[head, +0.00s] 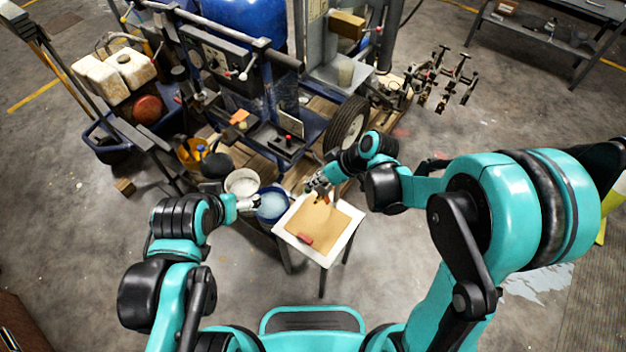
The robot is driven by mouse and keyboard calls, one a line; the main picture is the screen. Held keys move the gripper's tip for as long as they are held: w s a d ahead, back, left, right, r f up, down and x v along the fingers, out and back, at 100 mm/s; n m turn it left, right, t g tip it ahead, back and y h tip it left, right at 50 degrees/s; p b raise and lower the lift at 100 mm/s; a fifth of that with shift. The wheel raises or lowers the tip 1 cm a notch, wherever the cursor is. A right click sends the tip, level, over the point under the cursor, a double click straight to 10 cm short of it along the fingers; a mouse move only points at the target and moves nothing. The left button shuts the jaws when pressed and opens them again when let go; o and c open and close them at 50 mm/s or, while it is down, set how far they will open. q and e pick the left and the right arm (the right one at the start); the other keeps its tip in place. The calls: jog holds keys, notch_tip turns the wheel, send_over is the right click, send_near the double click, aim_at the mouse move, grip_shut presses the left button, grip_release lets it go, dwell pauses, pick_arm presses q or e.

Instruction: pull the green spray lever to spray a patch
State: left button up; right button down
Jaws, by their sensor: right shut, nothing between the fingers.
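I cannot clearly make out the green spray lever; small parts around my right gripper blur together. The line striper (235,85) stands at the back, with a dark frame, a blue tank and a black tyre. A brown sheet (325,222), possibly the patch, lies on a small white-topped table (345,240). My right gripper (314,188) is over the table's back edge, shut and empty. My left gripper (256,203) is beside the table, over a blue bucket (273,205). Its fingers are too small to judge.
A red block (305,239) lies on the brown sheet's front edge. White jugs (125,65) sit far left. A grey bench (550,30) is far right. Floor to the right is open.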

aim_at(308, 191)
jog(key=shift+s+a+f+t+h, duration=0.25)
jog(key=shift+s+f+t+h, duration=0.05)
jog(key=shift+s+t, duration=0.1)
jog(key=shift+s+a+f+n+t+h+b, duration=0.4)
jog(key=shift+s+f+n+t+h+b, duration=0.15)
jog(key=shift+f+t+b, duration=0.35)
jog(key=f+t+b, duration=0.1)
jog(key=f+t+h+b, duration=0.1)
jog(key=b, duration=0.1)
jog(key=s+f+n+h+b, duration=0.1)
jog(key=shift+a+t+b, duration=0.35)
jog(key=shift+t+b, duration=0.05)
jog(key=shift+r, duration=0.15)
jog(key=shift+r+p, duration=0.7)
